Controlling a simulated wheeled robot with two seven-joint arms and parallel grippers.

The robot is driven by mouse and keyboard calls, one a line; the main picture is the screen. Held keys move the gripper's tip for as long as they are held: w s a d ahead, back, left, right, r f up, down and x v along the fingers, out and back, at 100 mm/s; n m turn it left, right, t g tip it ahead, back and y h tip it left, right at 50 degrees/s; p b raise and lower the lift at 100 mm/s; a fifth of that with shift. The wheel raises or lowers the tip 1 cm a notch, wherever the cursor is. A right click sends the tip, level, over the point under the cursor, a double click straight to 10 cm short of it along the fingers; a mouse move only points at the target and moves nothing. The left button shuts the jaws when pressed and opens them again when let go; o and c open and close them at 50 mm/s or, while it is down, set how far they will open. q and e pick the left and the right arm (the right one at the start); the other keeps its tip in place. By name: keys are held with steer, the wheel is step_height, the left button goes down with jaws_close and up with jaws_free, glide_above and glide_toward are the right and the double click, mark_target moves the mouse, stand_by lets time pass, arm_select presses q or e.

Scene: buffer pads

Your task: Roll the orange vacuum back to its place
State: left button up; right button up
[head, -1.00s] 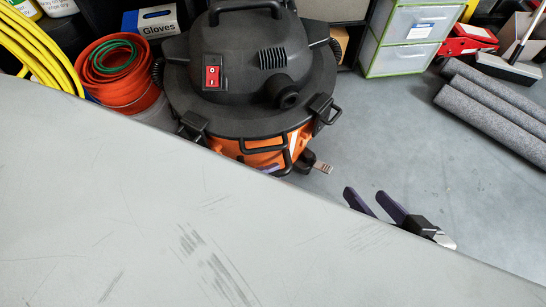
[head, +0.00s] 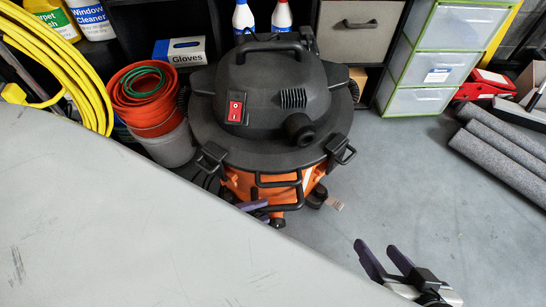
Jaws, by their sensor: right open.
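The orange vacuum (head: 240,186) stands upright on its casters on the grey floor, with a black lid, a top handle and a red switch. A black handle frame (head: 278,192) is on its front. Purple fingers of my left gripper (head: 258,209) show low at the vacuum's front, close to that frame. The grey surface in front hides the rest, so I cannot tell whether they touch or hold it. My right gripper (head: 386,261) is open and empty above the floor, to the right of and nearer than the vacuum.
A scratched grey surface (head: 120,220) fills the lower left. Left of the vacuum are a grey bucket (head: 168,146) with an orange hose and a yellow hose (head: 60,60). Behind are shelves and a drawer unit (head: 420,62). Grey rolls (head: 505,155) lie right. Floor between is clear.

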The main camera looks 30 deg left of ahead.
arm_select(q)
steer(key=shift+v, duration=1.6)
arm_select(e)
steer(key=shift+d+f+h, duration=0.3)
steer(key=shift+d+f, duration=0.05)
steer(key=shift+f, duration=0.1)
